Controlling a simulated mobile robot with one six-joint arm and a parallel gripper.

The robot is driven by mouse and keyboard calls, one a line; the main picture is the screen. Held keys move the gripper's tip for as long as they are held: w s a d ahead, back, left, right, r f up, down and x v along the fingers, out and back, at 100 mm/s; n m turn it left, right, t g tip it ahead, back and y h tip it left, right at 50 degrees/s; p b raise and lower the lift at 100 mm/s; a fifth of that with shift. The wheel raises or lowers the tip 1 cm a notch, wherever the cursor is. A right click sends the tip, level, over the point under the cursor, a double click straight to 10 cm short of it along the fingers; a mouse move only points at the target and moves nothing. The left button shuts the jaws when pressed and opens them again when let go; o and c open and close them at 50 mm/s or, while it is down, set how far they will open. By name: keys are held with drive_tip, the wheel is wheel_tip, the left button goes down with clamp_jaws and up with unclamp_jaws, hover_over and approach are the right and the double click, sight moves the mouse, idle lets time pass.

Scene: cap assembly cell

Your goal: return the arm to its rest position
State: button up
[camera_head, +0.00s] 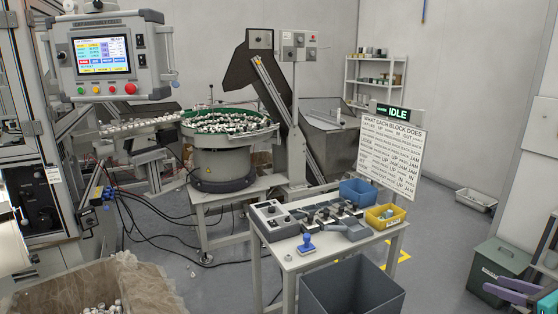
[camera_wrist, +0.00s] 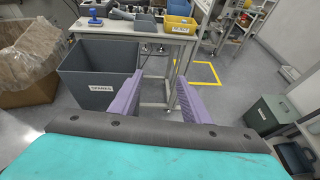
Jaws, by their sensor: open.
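My gripper (camera_wrist: 158,92) shows in the wrist view as two purple fingers with a clear gap between them. It is open and nothing is between the fingers. In the head view, part of my gripper (camera_head: 508,288) shows at the lower right edge, in front of a green bin. Most of my arm is out of that view. The fingers point toward the work table and the floor beside it, apart from both in the wrist view.
A work table (camera_head: 327,259) carries a control box, a blue bin (camera_head: 358,192) and a yellow bin (camera_head: 385,217). The lidded green bin (camera_head: 500,262) is at right. A bowl feeder (camera_head: 222,165) stands behind. Open floor lies right of the table.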

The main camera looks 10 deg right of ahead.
drive_tip(key=w+a+f+n+g+y, duration=0.1)
drive_tip(key=w+a+f+n+g, duration=0.2)
drive_tip(key=a+f, duration=0.55)
drive_tip(key=w+a+f+n+g+y, duration=0.2)
drive_tip(key=w+a+f+n, duration=0.2)
drive_tip(key=w+a+f, duration=0.4)
drive_tip(key=s+a+f+n+g, duration=0.3)
drive_tip(key=a+f+n+g, duration=0.3)
drive_tip(key=a+f, duration=1.05)
drive_tip(key=s+a+f+n+g+h, duration=0.1)
drive_tip(key=s+a+f+n+g, duration=0.1)
drive_tip(key=s+a+f+n, duration=0.5)
drive_tip(key=s+a+f+n+g+h, duration=0.1)
drive_tip(key=s+a+f+n+g, duration=0.3)
drive_tip(key=a, duration=0.4)
drive_tip(key=s+a+f+n+g+h, duration=0.1)
drive_tip(key=s+a+f+n+h, duration=0.1)
drive_tip(key=s+f+n, duration=0.2)
drive_tip(key=s+a+f+n+g+h, duration=0.1)
drive_tip(key=s+a+f+n, duration=0.2)
drive_tip(key=s+n, duration=0.3)
drive_tip(key=shift+s+f+h, duration=0.4)
drive_tip(key=shift+s+f, duration=0.3)
drive_tip(key=shift+s, duration=0.8)
drive_tip(key=shift+a, duration=0.1)
